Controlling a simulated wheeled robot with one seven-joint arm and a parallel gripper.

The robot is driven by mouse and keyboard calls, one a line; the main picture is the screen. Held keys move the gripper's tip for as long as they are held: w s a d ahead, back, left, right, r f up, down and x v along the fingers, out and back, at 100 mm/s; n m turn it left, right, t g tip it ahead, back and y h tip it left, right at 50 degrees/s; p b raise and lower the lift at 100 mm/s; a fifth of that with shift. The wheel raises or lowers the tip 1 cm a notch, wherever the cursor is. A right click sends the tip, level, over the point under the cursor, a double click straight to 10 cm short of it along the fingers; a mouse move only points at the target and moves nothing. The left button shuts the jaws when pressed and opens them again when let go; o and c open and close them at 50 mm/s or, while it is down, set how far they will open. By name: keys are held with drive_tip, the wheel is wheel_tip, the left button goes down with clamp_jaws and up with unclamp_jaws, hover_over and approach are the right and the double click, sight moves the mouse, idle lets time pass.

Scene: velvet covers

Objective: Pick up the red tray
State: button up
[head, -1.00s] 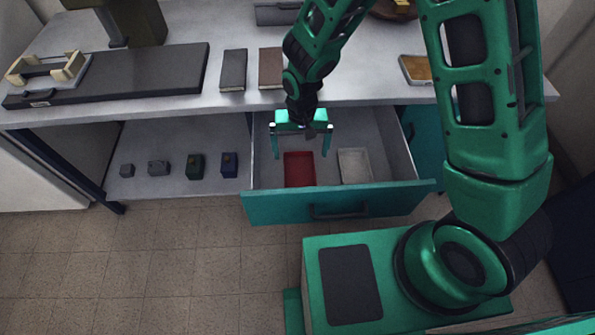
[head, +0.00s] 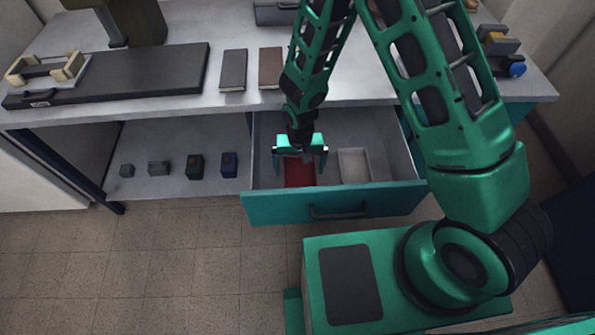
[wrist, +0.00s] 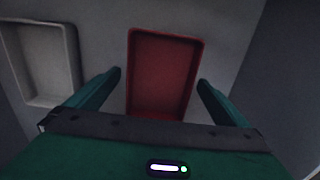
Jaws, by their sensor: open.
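The red tray (head: 299,174) lies flat in the open teal drawer (head: 372,203), left of a pale tray (head: 354,165). In the wrist view the red tray (wrist: 162,75) shows between my fingers, with the pale tray (wrist: 42,62) to the left. My gripper (head: 300,172) is open and empty, pointing down, its two fingers on either side of the red tray. In the wrist view my gripper (wrist: 160,88) has space between each finger and the tray's sides. I cannot tell exactly how high the fingertips are above the drawer floor.
The worktop (head: 225,115) lies just behind and above the drawer. Two flat books (head: 234,70) lie on it. Several small blocks (head: 194,166) stand on the shelf left of the drawer.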

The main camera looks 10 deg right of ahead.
drive_tip(key=c, duration=1.2)
drive_tip(key=shift+o, duration=0.2)
drive_tip(key=shift+r, duration=0.15)
